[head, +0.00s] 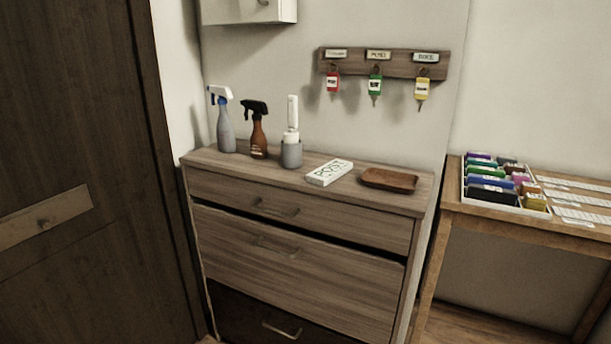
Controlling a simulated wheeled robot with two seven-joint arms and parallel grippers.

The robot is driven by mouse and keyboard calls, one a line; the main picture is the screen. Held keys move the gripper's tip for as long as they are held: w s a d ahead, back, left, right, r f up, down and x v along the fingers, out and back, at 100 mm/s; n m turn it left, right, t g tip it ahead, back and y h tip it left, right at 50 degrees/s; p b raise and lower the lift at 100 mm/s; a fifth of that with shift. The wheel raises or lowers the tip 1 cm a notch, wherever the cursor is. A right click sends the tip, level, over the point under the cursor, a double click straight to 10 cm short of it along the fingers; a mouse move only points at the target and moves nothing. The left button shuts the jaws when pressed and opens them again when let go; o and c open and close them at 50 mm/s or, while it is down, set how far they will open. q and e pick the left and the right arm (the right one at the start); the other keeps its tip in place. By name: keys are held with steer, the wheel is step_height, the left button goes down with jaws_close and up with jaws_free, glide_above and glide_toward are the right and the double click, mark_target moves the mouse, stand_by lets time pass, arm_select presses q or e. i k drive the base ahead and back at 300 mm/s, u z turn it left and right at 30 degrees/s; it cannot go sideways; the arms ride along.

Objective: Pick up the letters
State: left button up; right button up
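A white flat block or bundle marked "POST" (329,172) lies on top of the wooden chest of drawers (300,222), right of its middle. No other letters can be clearly made out. White printed sheets or strips (580,200) lie on the side table at the right; I cannot tell what they are. Neither of my grippers is in view.
Beside the bundle are a brown tray (389,180), a grey holder (291,154), and spray bottles (227,124) (257,130). A key rack (390,62) hangs above. A tray of coloured items (490,205) sits on the side table (450,200). A dark door (75,130) stands left.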

mark_target(323, 176)
steer(key=u, duration=1.2)
steer(key=i, duration=1.1)
steer(key=z, duration=0.8)
